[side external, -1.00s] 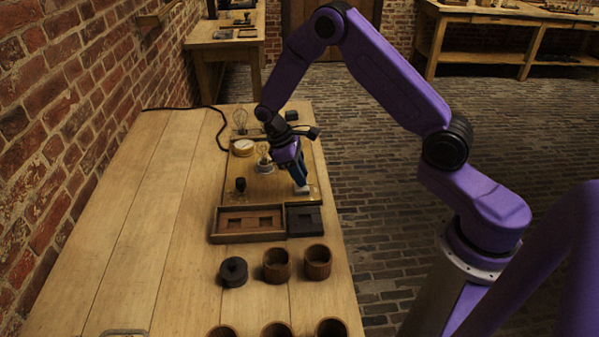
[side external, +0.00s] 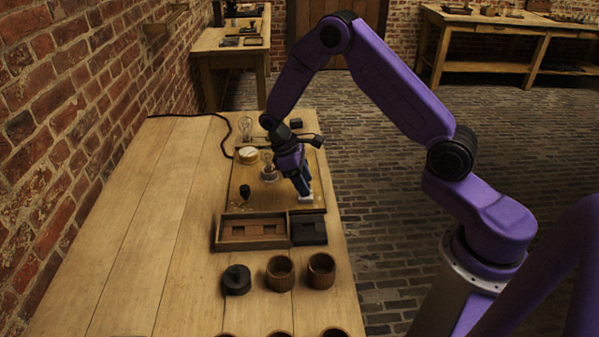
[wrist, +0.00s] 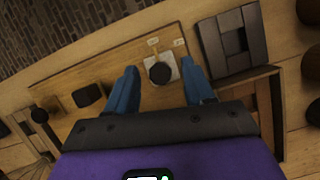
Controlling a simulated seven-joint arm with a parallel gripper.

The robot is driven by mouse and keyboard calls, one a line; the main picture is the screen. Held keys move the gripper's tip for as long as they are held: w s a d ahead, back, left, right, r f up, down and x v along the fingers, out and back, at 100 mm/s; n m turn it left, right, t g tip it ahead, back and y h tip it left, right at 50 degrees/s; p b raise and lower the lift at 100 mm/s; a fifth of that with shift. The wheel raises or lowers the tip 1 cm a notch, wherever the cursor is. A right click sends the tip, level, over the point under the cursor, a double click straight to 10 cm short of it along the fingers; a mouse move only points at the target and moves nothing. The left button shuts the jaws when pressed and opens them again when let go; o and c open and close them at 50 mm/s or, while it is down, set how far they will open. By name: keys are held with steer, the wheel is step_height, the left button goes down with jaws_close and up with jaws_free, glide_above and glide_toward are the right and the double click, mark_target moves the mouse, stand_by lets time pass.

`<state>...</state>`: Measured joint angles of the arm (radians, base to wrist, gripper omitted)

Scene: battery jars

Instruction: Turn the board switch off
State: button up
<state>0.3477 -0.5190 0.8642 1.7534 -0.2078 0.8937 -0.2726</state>
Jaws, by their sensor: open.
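The board switch is a round dark knob (wrist: 160,73) on a small pale square plate (wrist: 174,63), with small pale labels beside it. It sits near the end of the wooden board (wrist: 132,52). In the side external view, the pale plate (side external: 306,198) shows at the board's near right corner, and the knob is hidden by the fingers. My gripper (wrist: 160,72) is open, with one blue finger on each side of the knob and a gap to both. In the side external view, my gripper (side external: 304,192) points down over the plate. I cannot tell its exact height.
A wooden tray (side external: 222,232) and a dark tray (side external: 308,230) lie just in front of the board. Wooden cups (side external: 321,271) stand nearer.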

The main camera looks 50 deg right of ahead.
steer(key=v, duration=1.7)
steer(key=shift+r, duration=0.2)
steer(key=shift+w, duration=0.15)
steer(key=s+a+r+n+t+y, duration=0.15)
steer(key=s+a, duration=0.25)
steer(key=s, duration=0.5)
steer(key=s+a+r+n+t+h, duration=0.1)
steer(key=s+a+r+n, duration=0.15)
steer(key=s, duration=0.55)
steer(key=s+d+y, duration=0.1)
steer(key=s, duration=0.7)
steer(key=s+d+f+n+t+y, duration=0.1)
steer(key=s+d, duration=0.1)
steer(key=s, duration=0.7)
steer(key=shift+s+f+n, duration=0.3)
